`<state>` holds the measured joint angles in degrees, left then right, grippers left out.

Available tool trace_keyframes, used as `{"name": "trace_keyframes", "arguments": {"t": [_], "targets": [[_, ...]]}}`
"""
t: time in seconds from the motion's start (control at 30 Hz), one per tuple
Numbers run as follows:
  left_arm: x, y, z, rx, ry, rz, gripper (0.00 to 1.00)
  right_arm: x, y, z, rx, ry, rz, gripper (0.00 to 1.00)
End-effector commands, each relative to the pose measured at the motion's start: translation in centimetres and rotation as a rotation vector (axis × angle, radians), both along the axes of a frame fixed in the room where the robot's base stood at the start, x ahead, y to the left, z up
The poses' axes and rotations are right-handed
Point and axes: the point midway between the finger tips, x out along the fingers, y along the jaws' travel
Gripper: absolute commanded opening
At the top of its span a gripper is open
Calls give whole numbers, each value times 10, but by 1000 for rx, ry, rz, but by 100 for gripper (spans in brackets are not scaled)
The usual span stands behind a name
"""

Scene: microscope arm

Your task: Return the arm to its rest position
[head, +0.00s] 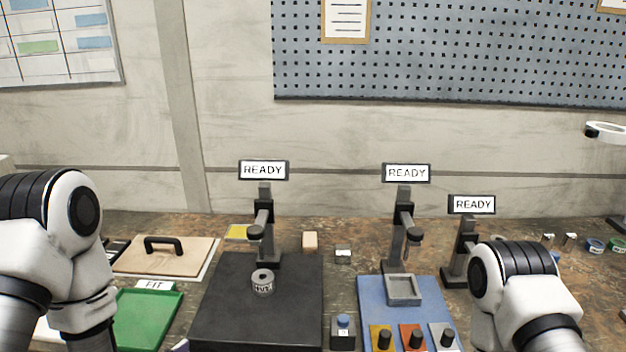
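Three dark upright posts with arms stand at the back of the table, each under a white READY sign. The left post's arm (257,230) reaches over a black platform (225,300). The middle post's arm (411,236) is above a blue base (372,290) carrying a grey square tray (404,290). The right post (461,250) is partly hidden behind my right arm. I cannot tell which arm the task means. Only links of my two arms show; both grippers are out of view.
Orange, yellow and white blocks with black knobs (411,337) line the blue base's front. A small blue-topped button box (343,328) sits between the platforms. At left are a green tray (150,318) and a board with a black handle (165,246). Small containers (595,246) stand at right.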

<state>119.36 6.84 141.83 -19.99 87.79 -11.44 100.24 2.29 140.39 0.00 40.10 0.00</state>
Motion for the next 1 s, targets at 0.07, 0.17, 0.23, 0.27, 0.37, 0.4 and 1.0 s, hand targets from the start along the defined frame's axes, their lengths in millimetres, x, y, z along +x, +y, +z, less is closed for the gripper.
{"name": "trace_keyframes", "arguments": {"t": [0.07,0.17,0.23,0.27,0.37,0.4,1.0], "targets": [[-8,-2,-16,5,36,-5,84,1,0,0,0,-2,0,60],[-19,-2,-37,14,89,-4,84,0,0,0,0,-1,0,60],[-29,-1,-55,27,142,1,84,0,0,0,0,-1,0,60],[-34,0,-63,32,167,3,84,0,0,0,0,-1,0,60],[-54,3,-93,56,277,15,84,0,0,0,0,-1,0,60],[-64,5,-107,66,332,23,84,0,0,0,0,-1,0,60],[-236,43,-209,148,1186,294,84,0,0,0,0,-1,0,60]]}}
